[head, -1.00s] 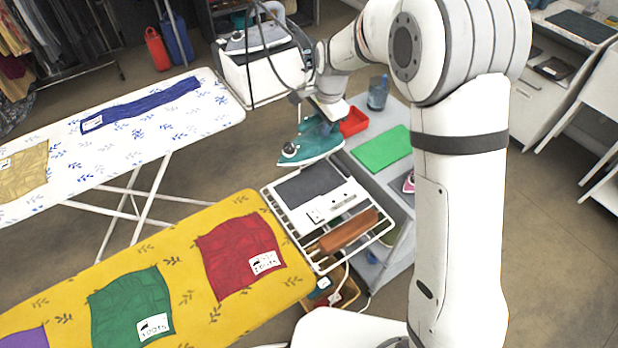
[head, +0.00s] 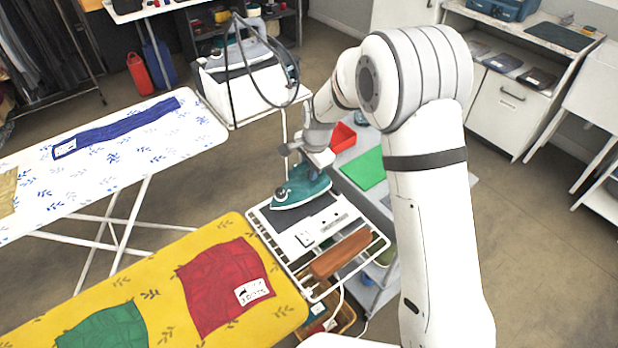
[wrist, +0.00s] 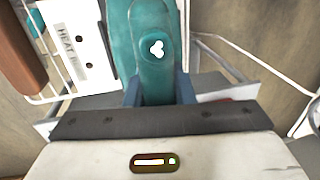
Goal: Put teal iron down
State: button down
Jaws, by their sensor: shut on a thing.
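The teal iron (head: 300,187) is in my gripper (head: 318,165), over the dark pad (head: 312,212) on the white wire rack (head: 375,245) at the end of the yellow ironing board. In the head view it looks low over the pad; I cannot tell whether it touches. In the wrist view, my gripper (wrist: 160,90) is shut on the handle of the teal iron (wrist: 152,50). The iron's soleplate is mostly hidden. A white panel with printed words (wrist: 75,40) lies left of it in the wrist view.
A brown wooden block (head: 340,254) lies on the rack. The yellow board (head: 150,275) holds red (head: 225,285) and green cloths. A red tray (head: 342,137) and green mat (head: 363,168) are on the grey cart behind. A steam station (head: 240,90) stands at the back.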

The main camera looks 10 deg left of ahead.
jog(key=shift+f, duration=1.7)
jog(key=shift+f, duration=0.15)
jog(key=c, duration=1.2)
grip_release()
jog(key=shift+s, duration=0.1)
jog(key=shift+c, duration=0.2)
notch_tip(320, 180, up, 12)
jog(key=s+d, duration=0.1)
jog(key=shift+s+d+b, duration=0.2)
jog(key=shift+d+b, duration=0.2)
jog(key=shift+b, duration=0.05)
